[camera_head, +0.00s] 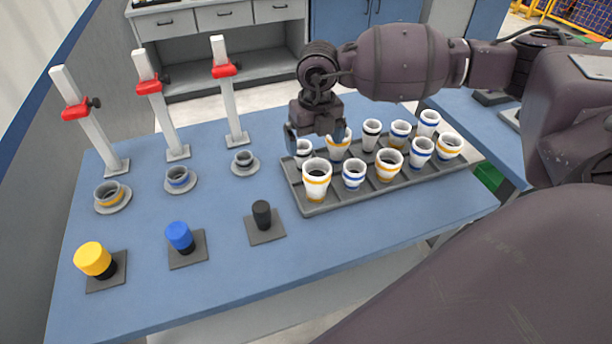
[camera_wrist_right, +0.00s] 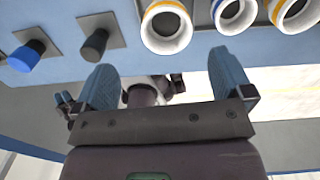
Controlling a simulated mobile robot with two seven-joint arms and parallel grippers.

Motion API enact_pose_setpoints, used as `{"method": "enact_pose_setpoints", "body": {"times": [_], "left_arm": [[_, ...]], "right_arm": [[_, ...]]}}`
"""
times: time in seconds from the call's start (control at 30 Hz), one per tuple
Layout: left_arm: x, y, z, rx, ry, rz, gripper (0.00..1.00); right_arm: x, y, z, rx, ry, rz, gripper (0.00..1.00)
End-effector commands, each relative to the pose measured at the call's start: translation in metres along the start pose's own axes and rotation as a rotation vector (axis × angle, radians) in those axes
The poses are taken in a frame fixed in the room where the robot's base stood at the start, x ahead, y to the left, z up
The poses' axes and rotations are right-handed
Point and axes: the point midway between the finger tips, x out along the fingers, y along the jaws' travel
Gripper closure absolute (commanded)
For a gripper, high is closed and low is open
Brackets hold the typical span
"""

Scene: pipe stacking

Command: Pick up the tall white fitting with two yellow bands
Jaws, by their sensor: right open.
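A tall white fitting with yellow bands (camera_head: 317,182) stands upright at the front left corner of the grey tray (camera_head: 342,203). A white fitting with a yellow rim also shows at the top of the right wrist view (camera_wrist_right: 166,28), beyond the fingers. Another yellow-banded fitting (camera_head: 339,149) stands behind, partly hidden by my right gripper. My right gripper (camera_head: 318,138) is open, its blue fingers spread above the tray's left end. Its fingers also show in the right wrist view (camera_wrist_right: 165,88) with nothing held between them. My left gripper is not in view.
More white fittings with yellow, blue or black bands, such as a blue-banded one (camera_head: 354,174), crowd the tray. Yellow (camera_head: 93,258), blue (camera_head: 180,236) and black (camera_head: 262,213) plugs stand on plates at left. Three upright posts with red clamps (camera_head: 223,70) stand behind. The blue table is clear in front.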

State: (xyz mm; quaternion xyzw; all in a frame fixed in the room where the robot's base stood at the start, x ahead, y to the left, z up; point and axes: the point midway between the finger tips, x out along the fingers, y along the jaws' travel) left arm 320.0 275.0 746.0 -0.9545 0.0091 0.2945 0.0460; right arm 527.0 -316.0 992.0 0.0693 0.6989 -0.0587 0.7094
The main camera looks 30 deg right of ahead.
Motion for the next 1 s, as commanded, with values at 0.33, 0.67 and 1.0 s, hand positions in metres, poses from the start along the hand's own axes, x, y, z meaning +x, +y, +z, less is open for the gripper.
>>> {"method": "enact_pose_setpoints", "body": {"times": [0.33,0.67,1.0], "left_arm": [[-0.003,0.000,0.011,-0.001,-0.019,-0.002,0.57],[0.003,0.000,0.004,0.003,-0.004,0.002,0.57],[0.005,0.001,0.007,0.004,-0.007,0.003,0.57]], "right_arm": [[0.022,-0.003,-0.003,0.057,0.018,-0.019,0.02],[0.058,-0.004,-0.003,0.055,0.016,-0.018,0.02],[0.094,-0.007,-0.002,0.055,0.018,-0.018,0.02]]}}
